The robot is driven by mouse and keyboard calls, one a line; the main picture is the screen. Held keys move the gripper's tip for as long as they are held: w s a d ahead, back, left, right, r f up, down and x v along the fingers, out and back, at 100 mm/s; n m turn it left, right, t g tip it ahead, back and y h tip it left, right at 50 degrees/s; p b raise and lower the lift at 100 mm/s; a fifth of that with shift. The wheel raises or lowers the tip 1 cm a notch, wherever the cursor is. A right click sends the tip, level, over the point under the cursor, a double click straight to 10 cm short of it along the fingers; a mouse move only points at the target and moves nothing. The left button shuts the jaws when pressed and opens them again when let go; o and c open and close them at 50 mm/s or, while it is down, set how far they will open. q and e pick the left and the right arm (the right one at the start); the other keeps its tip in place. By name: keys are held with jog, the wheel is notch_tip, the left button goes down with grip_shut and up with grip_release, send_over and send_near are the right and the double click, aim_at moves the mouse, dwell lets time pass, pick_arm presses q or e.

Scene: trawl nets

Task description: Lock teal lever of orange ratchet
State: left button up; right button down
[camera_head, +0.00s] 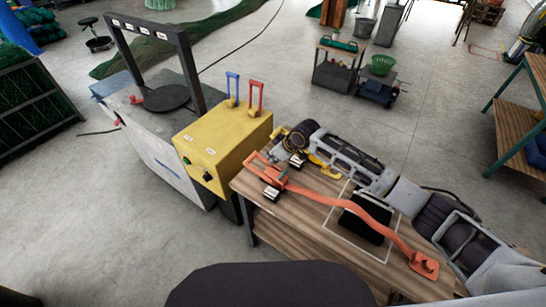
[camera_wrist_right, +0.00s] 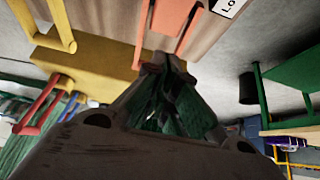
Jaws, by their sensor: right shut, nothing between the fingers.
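The orange ratchet (camera_head: 268,173) lies on the wooden table (camera_head: 330,254) near its left corner, with an open-framed handle and an orange strap (camera_head: 345,200) running right. Part of its orange frame also shows at the top of the wrist view (camera_wrist_right: 187,28). I cannot make out a teal lever in either view. My right gripper (camera_head: 277,154) is over the table's far left edge, close to the ratchet's handle end. In the wrist view its fingers (camera_wrist_right: 164,66) are shut and empty, with tips near the orange frame; contact is unclear. My left gripper is out of view.
A yellow box (camera_head: 222,148) with a blue lever (camera_head: 233,84) and a red lever (camera_head: 256,95) stands left of the table. A small yellow part (camera_head: 325,168) lies behind the strap. A black block (camera_head: 366,219) sits inside a white outline.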

jog(key=b+v, duration=0.1)
jog(key=v, duration=0.8)
jog(key=shift+s+d+r, duration=0.2)
jog(key=shift+s+d, duration=0.15)
dwell(0.3)
jog(key=shift+s, duration=0.1)
